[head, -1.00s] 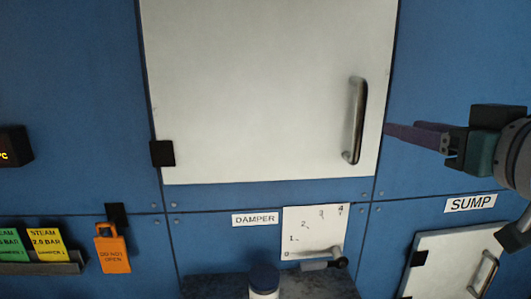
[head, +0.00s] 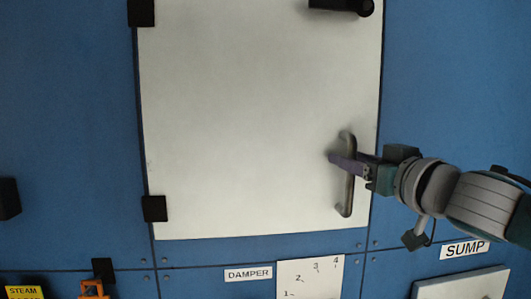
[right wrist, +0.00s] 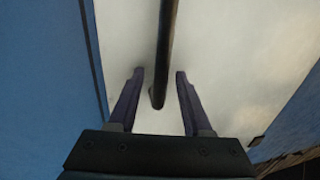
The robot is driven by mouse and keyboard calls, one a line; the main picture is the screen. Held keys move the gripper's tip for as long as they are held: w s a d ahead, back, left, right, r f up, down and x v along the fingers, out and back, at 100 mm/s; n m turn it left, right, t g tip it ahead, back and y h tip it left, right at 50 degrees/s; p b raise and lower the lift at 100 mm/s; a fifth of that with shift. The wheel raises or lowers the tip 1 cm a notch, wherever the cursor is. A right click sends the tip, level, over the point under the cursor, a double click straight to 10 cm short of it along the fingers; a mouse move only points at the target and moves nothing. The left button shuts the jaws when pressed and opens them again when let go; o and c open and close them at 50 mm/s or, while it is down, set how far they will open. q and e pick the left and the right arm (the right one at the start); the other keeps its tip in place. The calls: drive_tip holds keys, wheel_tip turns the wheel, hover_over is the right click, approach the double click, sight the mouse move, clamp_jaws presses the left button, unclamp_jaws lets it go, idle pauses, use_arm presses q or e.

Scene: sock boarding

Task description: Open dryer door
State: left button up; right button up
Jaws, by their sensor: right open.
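The dryer door (head: 240,120) is a large white panel in the blue wall. It looks shut, with black hinges on its left edge. Its vertical bar handle (head: 346,205) is near the lower right of the door. My right gripper (head: 336,158) comes in from the right and is at the handle's upper middle. In the right wrist view its two purple fingers (right wrist: 158,75) are open, and the handle bar (right wrist: 168,40) runs between them with a gap on each side. My left gripper is not in view.
A black latch lever (head: 345,5) is at the door's upper right. Below are the DAMPER label (head: 248,274), a numbered plate (head: 305,282), the SUMP label (head: 465,249) with a small white hatch (head: 462,285), and an orange tag (head: 92,290) at lower left.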

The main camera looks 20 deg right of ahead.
drive_tip(key=shift+w, duration=0.15)
drive_tip(key=shift+c, duration=0.2)
clamp_jaws()
idle(1.2)
